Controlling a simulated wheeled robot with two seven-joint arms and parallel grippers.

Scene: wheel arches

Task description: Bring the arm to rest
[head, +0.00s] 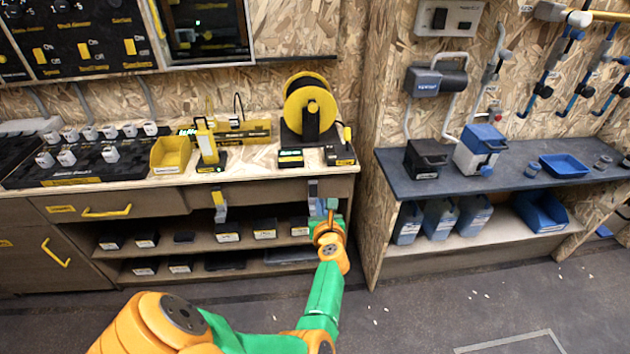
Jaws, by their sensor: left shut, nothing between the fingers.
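My left arm, orange and green, reaches in from the bottom of the head view toward the wooden workbench (240,178). My left gripper (331,208) is at the arm's far end, in front of the bench's right end, just below the worktop edge. It is shut and holds nothing. It looks small here, and I cannot tell whether it touches the bench. My right gripper is not in view.
A yellow cable reel (311,108) stands on the worktop above the gripper. A yellow bin (170,154) is further left. Black boxes (228,232) fill the shelves below. A dark-topped bench (500,170) stands to the right. The floor (440,305) in front is clear except small white scraps.

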